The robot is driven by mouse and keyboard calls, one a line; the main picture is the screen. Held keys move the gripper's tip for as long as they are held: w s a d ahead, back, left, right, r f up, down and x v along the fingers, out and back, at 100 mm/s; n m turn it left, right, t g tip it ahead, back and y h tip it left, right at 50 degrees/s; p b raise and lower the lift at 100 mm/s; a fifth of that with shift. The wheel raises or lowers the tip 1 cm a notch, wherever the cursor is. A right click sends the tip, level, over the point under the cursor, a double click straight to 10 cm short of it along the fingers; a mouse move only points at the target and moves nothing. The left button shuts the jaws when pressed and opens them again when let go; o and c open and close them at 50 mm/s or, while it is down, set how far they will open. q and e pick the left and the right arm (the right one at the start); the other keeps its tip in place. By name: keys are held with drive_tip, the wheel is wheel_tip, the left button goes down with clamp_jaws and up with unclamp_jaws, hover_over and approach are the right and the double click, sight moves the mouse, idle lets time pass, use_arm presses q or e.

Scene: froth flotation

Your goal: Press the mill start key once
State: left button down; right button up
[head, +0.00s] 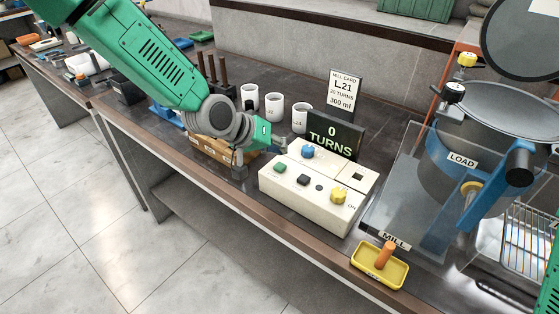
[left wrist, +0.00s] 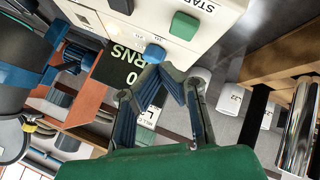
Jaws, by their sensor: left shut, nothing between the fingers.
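The cream control box (head: 310,190) stands on the bench, with a green key (head: 280,167), a black key (head: 303,180), a blue knob (head: 307,151) and a yellow knob (head: 338,195). In the left wrist view the green key (left wrist: 184,25) lies near a partly cut-off label beginning "STA". My left gripper (head: 281,142) is shut and empty, by the box's far left corner, behind the green key in the head view. In the left wrist view its fingertips (left wrist: 156,72) are close to the blue knob (left wrist: 154,53); contact cannot be told. My right gripper is out of view.
A display (head: 334,135) reading "0 TURNS" and a mill card (head: 343,92) stand behind the box. White cups (head: 273,107) stand behind my gripper. The mill (head: 460,160) with a clear guard is at the right. A yellow tray (head: 368,267) sits at the front edge.

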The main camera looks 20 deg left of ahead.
sight(281, 167)
use_arm(q)
drive_tip(key=shift+d+r+p, duration=0.2)
drive_tip(key=shift+r+p, duration=0.75)
drive_tip(key=shift+r, duration=0.6)
drive_tip(key=shift+a+f, duration=0.1)
drive_tip(key=shift+a, duration=0.05)
drive_tip(key=shift+s, duration=0.1)
